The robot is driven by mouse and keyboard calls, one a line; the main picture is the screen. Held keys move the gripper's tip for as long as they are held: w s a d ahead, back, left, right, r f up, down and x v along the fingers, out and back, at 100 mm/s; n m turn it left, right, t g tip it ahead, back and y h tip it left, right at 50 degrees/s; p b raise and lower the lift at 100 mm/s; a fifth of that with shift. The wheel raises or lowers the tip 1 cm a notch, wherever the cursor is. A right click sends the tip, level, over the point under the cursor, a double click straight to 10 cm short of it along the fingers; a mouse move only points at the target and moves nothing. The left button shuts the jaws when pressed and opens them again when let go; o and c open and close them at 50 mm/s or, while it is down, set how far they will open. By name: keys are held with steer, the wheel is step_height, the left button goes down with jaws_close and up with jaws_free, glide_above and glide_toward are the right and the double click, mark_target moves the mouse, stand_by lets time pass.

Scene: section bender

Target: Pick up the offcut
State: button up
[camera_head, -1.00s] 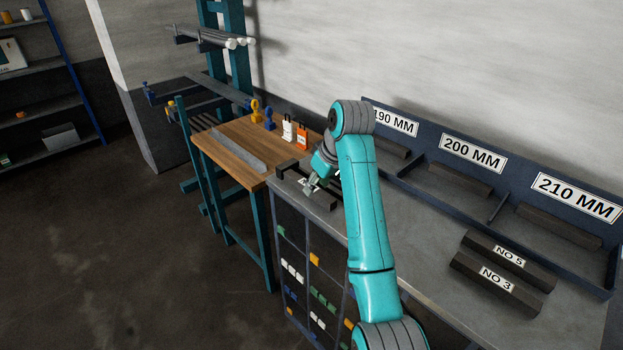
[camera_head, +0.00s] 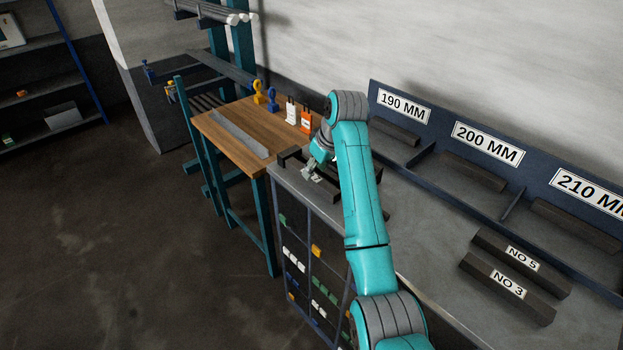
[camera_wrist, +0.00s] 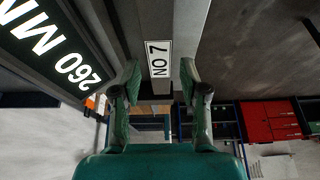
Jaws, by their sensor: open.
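In the wrist view a long grey bar labelled NO 7 (camera_wrist: 156,22) runs down the middle, between my two fingers. It appears to be the offcut, though no label says so. My gripper (camera_wrist: 159,76) is open, with one finger on each side of the bar and gaps visible on both sides. I cannot tell whether the fingertips are level with it. In the head view my gripper (camera_head: 312,174) is over the far left end of the grey bench, by dark bars. My arm hides part of this area, and the NO 7 label does not show there.
Bars labelled NO 5 (camera_head: 521,262) and NO 3 (camera_head: 507,284) lie on the grey bench (camera_head: 440,220). A blue divided rack (camera_head: 425,155) stands behind. A wooden table (camera_head: 222,142) adjoins at left, bearing a grey angle piece (camera_head: 240,133). A 260 MM sign (camera_wrist: 45,45) is beside my gripper.

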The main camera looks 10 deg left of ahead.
steer(key=shift+x, duration=1.95)
steer(key=shift+d, duration=0.1)
jaws_close()
